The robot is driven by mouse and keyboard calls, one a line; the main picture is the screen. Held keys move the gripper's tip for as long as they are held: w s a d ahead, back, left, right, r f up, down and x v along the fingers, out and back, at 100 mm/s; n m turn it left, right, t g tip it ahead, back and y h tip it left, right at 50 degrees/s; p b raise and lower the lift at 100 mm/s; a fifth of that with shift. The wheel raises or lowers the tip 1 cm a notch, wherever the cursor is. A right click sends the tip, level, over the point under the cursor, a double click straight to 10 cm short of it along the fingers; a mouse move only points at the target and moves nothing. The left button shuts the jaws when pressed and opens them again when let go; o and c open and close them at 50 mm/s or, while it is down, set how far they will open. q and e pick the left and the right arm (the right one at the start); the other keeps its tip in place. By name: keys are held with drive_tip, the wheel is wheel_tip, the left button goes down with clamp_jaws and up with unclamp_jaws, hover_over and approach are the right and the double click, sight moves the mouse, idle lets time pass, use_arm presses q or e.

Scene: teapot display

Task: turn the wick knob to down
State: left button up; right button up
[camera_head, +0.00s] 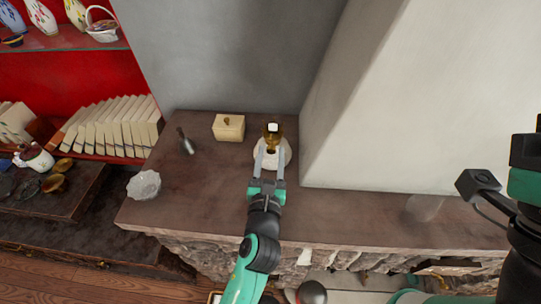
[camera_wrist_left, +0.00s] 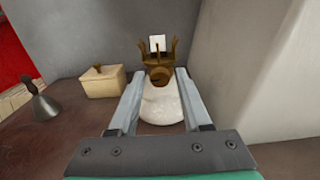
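An oil lamp with a round white body (camera_head: 272,157) and a brass burner (camera_head: 273,135) stands on the brown mantel top near the pale wall. In the left wrist view the brass burner (camera_wrist_left: 159,60) has upright prongs and a white piece in it, and a round brass knob (camera_wrist_left: 160,77) faces me. My left gripper (camera_head: 270,151) is open, its two fingers pointing at the lamp. In the left wrist view its fingertips (camera_wrist_left: 160,73) appear on either side of the knob, with a gap visible; I cannot tell their exact depth. My right gripper is not visible.
A cream lidded box (camera_head: 229,127), a dark hand bell (camera_head: 186,142) and a white glass dish (camera_head: 144,185) stand left of the lamp. A pale wall block rises close on its right. A translucent glass piece (camera_head: 425,207) stands farther right.

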use_arm(q)
clamp_jaws()
drive_tip(key=shift+n, duration=0.4)
drive_tip(key=n, duration=0.2)
drive_tip(key=shift+n+p, duration=0.3)
drive_tip(key=shift+n, duration=1.8)
drive_tip(key=shift+o, duration=1.5)
unclamp_jaws()
drive_tip(key=shift+a, duration=0.1)
